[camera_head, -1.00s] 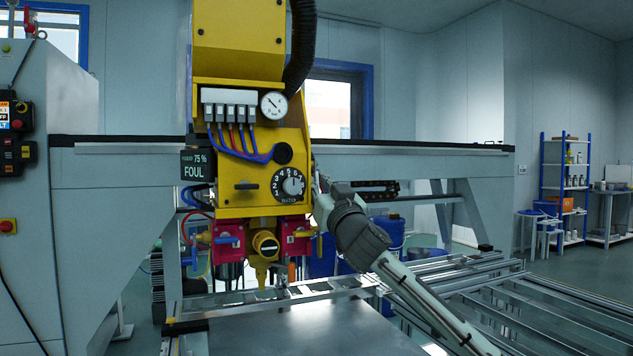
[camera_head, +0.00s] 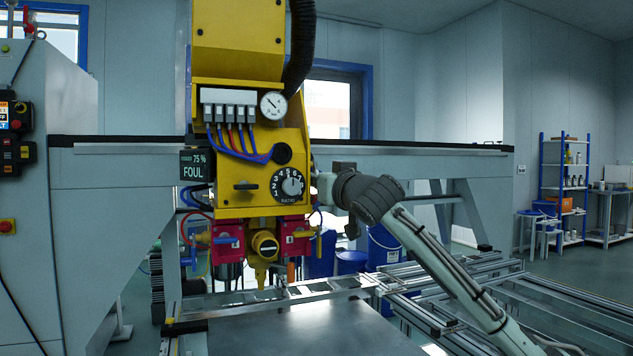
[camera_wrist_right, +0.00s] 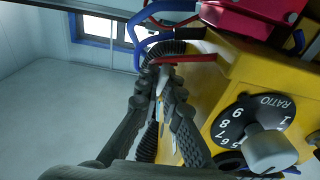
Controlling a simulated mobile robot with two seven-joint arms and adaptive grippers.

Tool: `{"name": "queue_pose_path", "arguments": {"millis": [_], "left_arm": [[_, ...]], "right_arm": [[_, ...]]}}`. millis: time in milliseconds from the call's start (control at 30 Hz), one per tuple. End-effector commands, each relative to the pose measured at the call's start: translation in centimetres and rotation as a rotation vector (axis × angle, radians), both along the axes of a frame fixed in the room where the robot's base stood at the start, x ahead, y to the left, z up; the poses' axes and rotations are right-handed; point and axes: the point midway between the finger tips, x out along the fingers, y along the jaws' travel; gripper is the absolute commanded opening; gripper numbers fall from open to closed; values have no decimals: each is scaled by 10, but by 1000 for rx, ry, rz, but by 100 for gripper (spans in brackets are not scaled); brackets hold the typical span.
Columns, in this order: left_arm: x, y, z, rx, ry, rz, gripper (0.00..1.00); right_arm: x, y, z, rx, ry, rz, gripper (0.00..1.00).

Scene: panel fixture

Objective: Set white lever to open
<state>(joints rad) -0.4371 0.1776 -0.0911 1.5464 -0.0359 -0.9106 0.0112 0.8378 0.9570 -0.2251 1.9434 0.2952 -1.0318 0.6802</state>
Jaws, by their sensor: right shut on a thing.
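The yellow machine head (camera_head: 235,177) carries the valves and a numbered ratio dial. My right gripper (camera_wrist_right: 161,82) is at the right side of this head, with its fingers closed around a narrow pale piece that looks like the white lever (camera_wrist_right: 163,80). The fingers hide most of it, so its exact angle cannot be told. In the head view, my right wrist stands just right of the yellow head, and the fingers are hard to make out there. A red lever (camera_wrist_right: 187,58) lies just beyond the fingertips in the wrist view. My left gripper is out of view.
The ratio dial (camera_wrist_right: 253,125) with its grey knob (camera_wrist_right: 270,150) is close beside the gripper. Red valve blocks (camera_head: 228,238) and a yellow nozzle (camera_head: 265,247) hang below. A metal table (camera_head: 310,330) lies underneath. Blue drums (camera_head: 384,244) stand behind my right arm.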

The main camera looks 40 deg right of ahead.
Motion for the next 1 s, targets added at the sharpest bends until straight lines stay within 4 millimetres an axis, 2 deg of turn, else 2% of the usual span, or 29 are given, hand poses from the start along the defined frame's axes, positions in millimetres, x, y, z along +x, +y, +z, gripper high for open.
{"name": "queue_pose_path", "arguments": {"millis": [33, 700, 1000], "left_arm": [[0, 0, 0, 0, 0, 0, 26], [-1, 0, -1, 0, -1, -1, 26], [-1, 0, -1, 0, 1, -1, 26]], "right_arm": [[-2, 1, 5, 12, 36, 1, 0], [-14, 5, 23, 159, 654, 3, 0], [-16, 4, 30, 211, 874, -1, 0]]}}
